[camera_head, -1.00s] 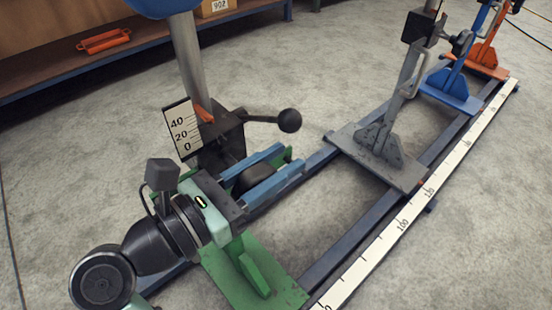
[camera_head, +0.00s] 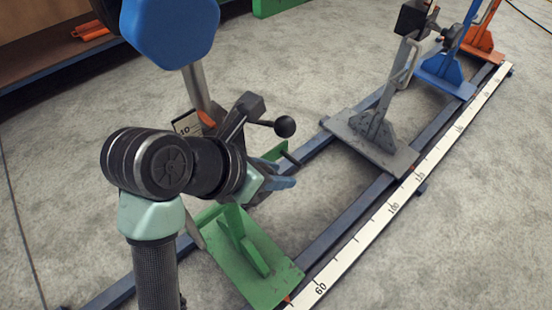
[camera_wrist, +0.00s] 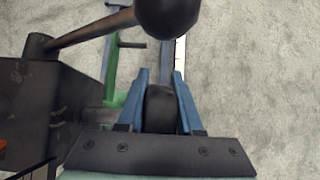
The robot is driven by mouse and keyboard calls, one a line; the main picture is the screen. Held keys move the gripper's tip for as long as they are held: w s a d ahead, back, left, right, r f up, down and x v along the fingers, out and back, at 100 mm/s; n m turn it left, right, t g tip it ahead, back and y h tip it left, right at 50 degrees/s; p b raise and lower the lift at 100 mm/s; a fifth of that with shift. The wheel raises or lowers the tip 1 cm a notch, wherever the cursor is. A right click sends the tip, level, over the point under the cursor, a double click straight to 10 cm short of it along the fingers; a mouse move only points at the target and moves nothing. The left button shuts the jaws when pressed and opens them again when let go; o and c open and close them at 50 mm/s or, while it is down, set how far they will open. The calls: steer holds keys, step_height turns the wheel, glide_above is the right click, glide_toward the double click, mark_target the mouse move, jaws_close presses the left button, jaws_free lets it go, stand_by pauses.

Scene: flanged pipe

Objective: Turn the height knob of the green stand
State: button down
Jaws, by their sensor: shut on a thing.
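The green stand (camera_head: 262,272) has a flat green base, a grey post and a dark block (camera_head: 243,118). A lever with a black ball (camera_head: 285,126) sticks out of the block; the ball also shows large at the top of the wrist view (camera_wrist: 168,14). A rounded black knob (camera_wrist: 160,108) sits between the two blue fingers of my gripper (camera_wrist: 159,88), which is shut on it. In the head view my gripper (camera_head: 279,182) is beside the block, and my wrist hides the knob and part of the post.
A large blue faceted piece (camera_head: 170,32) is above the post. A white scale plate (camera_head: 187,122) is partly hidden behind my arm. A grey stand (camera_head: 375,130), a blue one (camera_head: 447,75) and an orange one stand farther along the rails. A white ruler (camera_head: 400,200) runs along the right rail.

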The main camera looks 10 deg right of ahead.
steer(key=g+y, duration=0.1)
steer(key=g+y+p, duration=0.1)
steer(key=f+y+p, duration=0.1)
steer(key=y, duration=0.1)
steer(key=shift+s+a+g, duration=0.2)
steer(key=shift+a+g, duration=0.2)
steer(key=shift+s+a+f+g+y+p, duration=0.1)
steer(key=shift+f+g+y+p, duration=0.3)
steer(key=shift+p, duration=0.15)
steer(key=c, duration=0.6)
jaws_free()
steer(key=shift+o, duration=0.2)
